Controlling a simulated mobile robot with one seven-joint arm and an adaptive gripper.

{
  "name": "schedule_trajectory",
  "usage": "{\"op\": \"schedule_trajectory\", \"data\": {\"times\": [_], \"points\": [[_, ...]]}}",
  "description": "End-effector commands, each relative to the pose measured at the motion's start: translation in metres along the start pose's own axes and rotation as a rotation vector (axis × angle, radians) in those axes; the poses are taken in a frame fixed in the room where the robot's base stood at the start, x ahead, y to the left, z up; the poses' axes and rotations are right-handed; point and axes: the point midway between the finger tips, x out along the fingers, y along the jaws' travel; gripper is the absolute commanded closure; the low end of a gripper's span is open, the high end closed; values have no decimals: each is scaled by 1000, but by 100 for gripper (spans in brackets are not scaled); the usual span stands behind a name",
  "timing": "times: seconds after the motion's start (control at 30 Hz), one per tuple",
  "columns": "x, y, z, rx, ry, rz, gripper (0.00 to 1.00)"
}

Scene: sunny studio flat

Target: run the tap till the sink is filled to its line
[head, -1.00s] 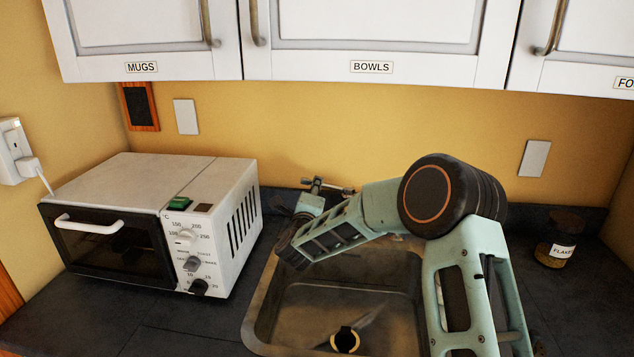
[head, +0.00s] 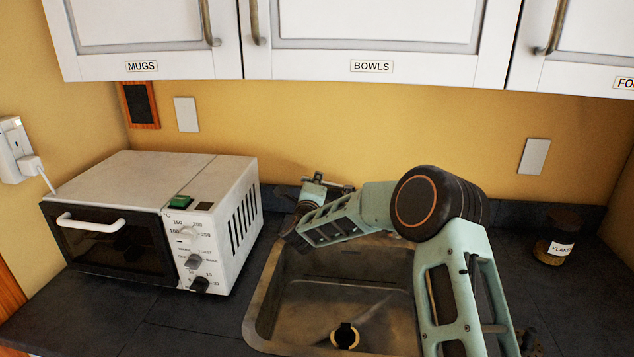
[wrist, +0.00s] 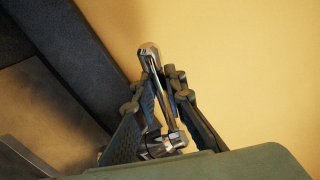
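The sink (head: 262,318) is a brown-grey metal basin set in the dark worktop, with a dark, pale-rimmed drain (head: 345,336) at its bottom. I make out no water stream and no fill line; my arm covers part of the basin. My gripper (head: 312,186) is at the back left of the sink, by the tap. In the wrist view, a chrome tap lever (wrist: 155,80) stands between the two dark fingers of my gripper (wrist: 161,85). The fingers are close on both sides of it; whether both touch it is unclear. The spout is hidden.
A white toaster oven (head: 130,175) stands left of the sink. A labelled jar of flakes (head: 558,245) stands at the right. White wall cupboards (head: 370,45) hang above. The worktop (head: 180,338) is bare between oven and sink.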

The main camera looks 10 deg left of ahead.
Motion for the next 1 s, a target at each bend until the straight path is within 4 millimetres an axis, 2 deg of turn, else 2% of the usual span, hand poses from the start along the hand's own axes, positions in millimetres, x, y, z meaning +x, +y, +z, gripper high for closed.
{"op": "schedule_trajectory", "data": {"times": [0.57,1.0], "points": [[0,-1,-1,27,-1,-3,100],[-1,-22,-6,285,-17,-6,100]]}}
